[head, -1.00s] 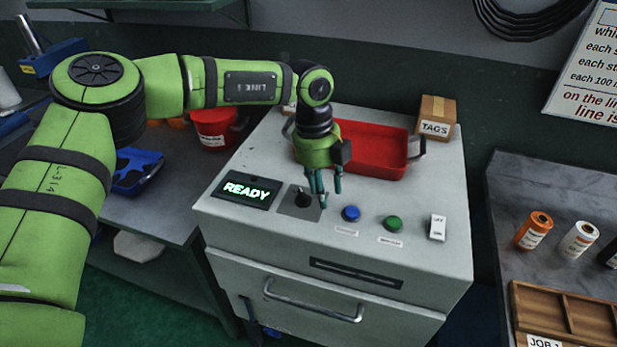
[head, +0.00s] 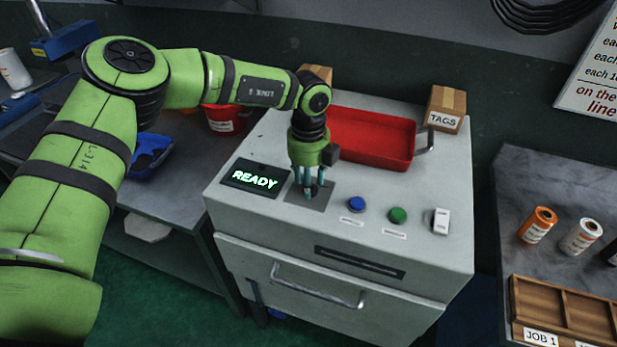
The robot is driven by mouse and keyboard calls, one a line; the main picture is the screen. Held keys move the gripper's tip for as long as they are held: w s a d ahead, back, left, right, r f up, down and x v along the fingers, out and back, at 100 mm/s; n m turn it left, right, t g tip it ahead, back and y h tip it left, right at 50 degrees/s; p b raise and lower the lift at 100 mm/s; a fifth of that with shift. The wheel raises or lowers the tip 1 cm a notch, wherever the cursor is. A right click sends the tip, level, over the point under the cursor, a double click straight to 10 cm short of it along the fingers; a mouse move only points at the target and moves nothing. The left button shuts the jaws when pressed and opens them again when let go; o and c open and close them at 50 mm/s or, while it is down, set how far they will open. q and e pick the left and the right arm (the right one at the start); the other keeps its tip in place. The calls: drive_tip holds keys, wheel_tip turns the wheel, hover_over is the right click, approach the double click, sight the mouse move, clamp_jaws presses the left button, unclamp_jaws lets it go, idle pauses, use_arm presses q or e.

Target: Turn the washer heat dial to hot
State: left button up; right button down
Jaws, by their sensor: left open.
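The washer (head: 300,236) is a pale box-shaped machine with a sloping top panel and a lit screen (head: 255,180) reading READY. Its dark dial sits on a grey square plate (head: 321,200) just right of the screen. My left gripper (head: 308,193) is directly over the dial, pointing down, with its fingers open around or very close to the knob. The fingers hide most of the dial, so I cannot tell which way it points or whether they touch it. My right gripper is not in view.
A blue button (head: 357,204), a green button (head: 398,215) and a white switch (head: 441,221) are right of the dial. A red tray (head: 372,139) and a TAGS box (head: 445,110) stand behind. A bench with spools (head: 539,224) is at the right.

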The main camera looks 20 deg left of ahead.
use_arm(q)
clamp_jaws()
drive_tip(key=m+b, duration=0.2)
drive_tip(key=m, duration=0.1)
drive_tip(key=shift+w+f+m, duration=0.1)
drive_tip(key=shift+f+m, duration=0.05)
drive_tip(key=shift+m, duration=0.15)
drive_tip(key=m+b, duration=0.3)
drive_tip(key=m, duration=0.2)
drive_tip(key=shift+w, duration=0.1)
drive_tip(key=m+b, duration=0.2)
drive_tip(key=m, duration=0.2)
drive_tip(key=shift+m, duration=0.4)
drive_tip(key=m+b, duration=0.1)
drive_tip(key=m, duration=0.3)
drive_tip(key=shift+w+b, duration=0.15)
drive_tip(key=shift+b, duration=0.15)
drive_tip(key=shift+m, duration=0.4)
